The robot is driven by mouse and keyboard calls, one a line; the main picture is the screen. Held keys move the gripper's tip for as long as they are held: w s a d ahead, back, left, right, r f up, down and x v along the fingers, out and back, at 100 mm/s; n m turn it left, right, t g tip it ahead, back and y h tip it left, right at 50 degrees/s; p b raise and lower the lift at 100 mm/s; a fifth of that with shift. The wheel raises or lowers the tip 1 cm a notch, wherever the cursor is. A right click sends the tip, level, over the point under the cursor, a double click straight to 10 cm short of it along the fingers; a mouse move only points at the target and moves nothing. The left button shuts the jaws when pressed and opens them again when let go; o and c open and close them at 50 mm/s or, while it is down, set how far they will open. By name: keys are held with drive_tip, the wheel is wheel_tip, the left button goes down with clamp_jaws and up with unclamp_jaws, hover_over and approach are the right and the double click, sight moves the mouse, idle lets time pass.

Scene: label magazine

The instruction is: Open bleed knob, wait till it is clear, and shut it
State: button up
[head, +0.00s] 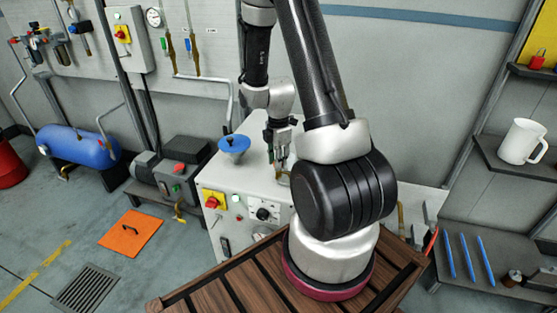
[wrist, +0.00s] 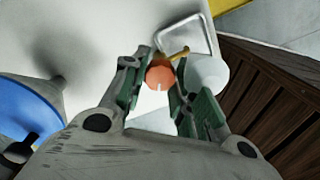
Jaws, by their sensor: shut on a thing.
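The orange bleed knob (wrist: 160,76), with a pale mark on its face, sits between my fingertips in the wrist view. My gripper (wrist: 158,88) is shut on it, one green-padded finger on each side. In the head view my gripper (head: 279,150) is low over the top of the white cabinet (head: 262,183); the knob cannot be made out there. A small brass piece (wrist: 180,53) shows just beyond the knob. A whitish round vessel (wrist: 209,73) stands to its right; its contents cannot be made out.
A bent metal handle (wrist: 187,24) rises close beyond the knob. The cabinet front has a red-and-yellow switch (head: 213,201). A white jug (head: 522,141) stands on a right-hand shelf.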

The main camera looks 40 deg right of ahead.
drive_tip(key=o, duration=1)
wheel_tip(320, 180, up, 12)
idle(0.6)
